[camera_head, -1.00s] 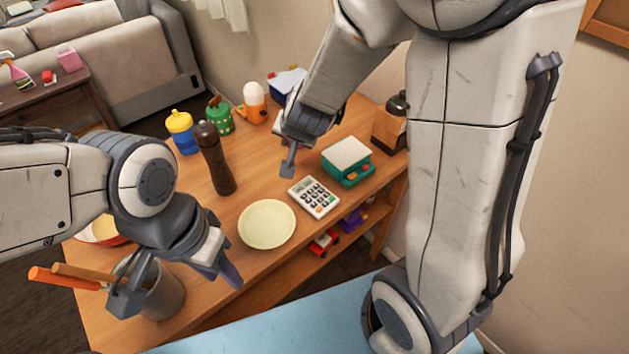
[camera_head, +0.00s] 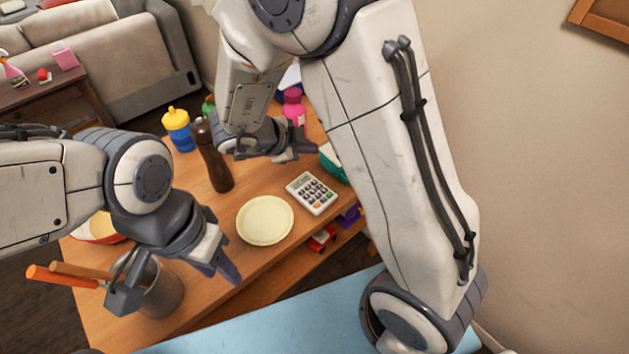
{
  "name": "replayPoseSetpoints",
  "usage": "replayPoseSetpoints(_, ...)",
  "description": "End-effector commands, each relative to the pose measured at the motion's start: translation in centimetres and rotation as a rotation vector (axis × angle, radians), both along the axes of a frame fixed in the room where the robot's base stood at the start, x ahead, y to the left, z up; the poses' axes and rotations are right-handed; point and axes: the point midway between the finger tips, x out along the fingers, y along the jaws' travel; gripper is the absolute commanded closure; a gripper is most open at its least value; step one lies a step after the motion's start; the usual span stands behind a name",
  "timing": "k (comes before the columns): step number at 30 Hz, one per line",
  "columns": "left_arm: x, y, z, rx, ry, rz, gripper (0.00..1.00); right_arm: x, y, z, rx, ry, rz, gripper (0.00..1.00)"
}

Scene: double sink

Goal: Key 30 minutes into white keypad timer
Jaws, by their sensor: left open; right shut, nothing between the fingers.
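The white keypad timer (camera_head: 312,193) lies on the wooden table, with a small display at its top and rows of dark keys plus a few coloured ones. The display's digits are too small to read. My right gripper (camera_head: 312,151) is shut and empty, above the table behind the timer and apart from it. My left gripper (camera_head: 180,290) is open and empty, at the table's front left near the grey utensil pot.
A pale yellow plate (camera_head: 265,220) lies left of the timer. A brown pepper mill (camera_head: 212,155), a yellow-and-blue cup (camera_head: 178,130) and a pink bottle (camera_head: 294,105) stand behind. The grey pot (camera_head: 163,291) holds orange-handled utensils. A green box (camera_head: 333,164) is partly hidden by my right arm.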

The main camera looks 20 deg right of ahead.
Motion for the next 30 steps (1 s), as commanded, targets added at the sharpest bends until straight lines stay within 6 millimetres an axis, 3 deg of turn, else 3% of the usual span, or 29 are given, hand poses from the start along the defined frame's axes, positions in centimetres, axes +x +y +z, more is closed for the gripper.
replayPoseSetpoints(8,0.0,0.0,-1.2,0.000,0.000,0.000,0.60,0.0,0.0,-1.1,0.000,0.000,0.002,1.00)
replayPoseSetpoints(23,0.0,0.0,-8.3,0.000,0.000,0.000,0.60,0.0,0.0,-6.9,0.000,-0.001,0.001,1.00)
replayPoseSetpoints(30,0.0,0.0,-9.1,0.000,0.000,0.000,0.60,0.0,0.0,-8.7,-0.001,0.001,0.003,1.00)
